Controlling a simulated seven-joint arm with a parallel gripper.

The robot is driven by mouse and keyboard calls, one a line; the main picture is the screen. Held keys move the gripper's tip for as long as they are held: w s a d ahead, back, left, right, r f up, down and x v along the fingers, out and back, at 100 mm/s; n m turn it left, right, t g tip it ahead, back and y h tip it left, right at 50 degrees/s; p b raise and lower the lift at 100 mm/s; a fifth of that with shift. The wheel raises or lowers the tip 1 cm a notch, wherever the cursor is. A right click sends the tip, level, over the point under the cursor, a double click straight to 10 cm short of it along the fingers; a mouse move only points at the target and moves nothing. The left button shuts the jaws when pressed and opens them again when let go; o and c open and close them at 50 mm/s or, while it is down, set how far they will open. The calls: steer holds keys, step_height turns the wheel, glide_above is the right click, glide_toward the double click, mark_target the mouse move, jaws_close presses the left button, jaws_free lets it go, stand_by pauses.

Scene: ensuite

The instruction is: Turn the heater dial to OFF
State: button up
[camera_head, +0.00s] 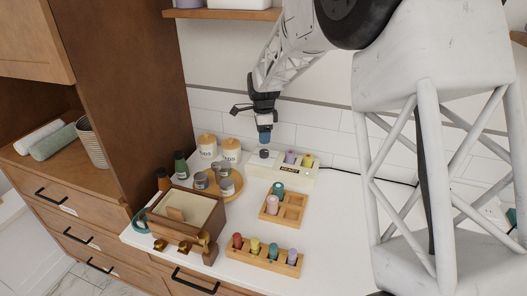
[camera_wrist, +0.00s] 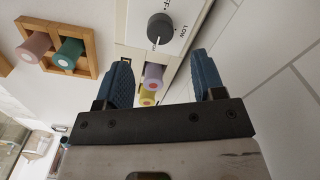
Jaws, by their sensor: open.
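The heater (camera_head: 262,171) is a cream box at the back of the counter, by the tiled wall. Its dark round dial (camera_head: 264,154) is at the left end of its top. In the wrist view the dial (camera_wrist: 161,27) lies just beyond my fingertips, with OFF and LOW printed beside it. A white pointer mark is on the side of the dial away from OFF, a little off LOW. My gripper (camera_head: 265,136) points down above the dial, apart from it. In the wrist view my blue fingers (camera_wrist: 160,65) are open with nothing gripped.
Purple (camera_head: 290,157) and yellow (camera_head: 308,160) rollers stand in the heater right of the dial. Lidded jars (camera_head: 231,150) stand to its left. A wooden roller tray (camera_head: 270,218), a wooden box (camera_head: 180,232) and a roller rack (camera_head: 262,262) are in front. The counter right of these is clear.

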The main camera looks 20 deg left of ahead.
mark_target(263, 151)
steer(key=shift+f, duration=0.1)
steer(key=shift+f, duration=3.85)
steer(key=c, duration=0.9)
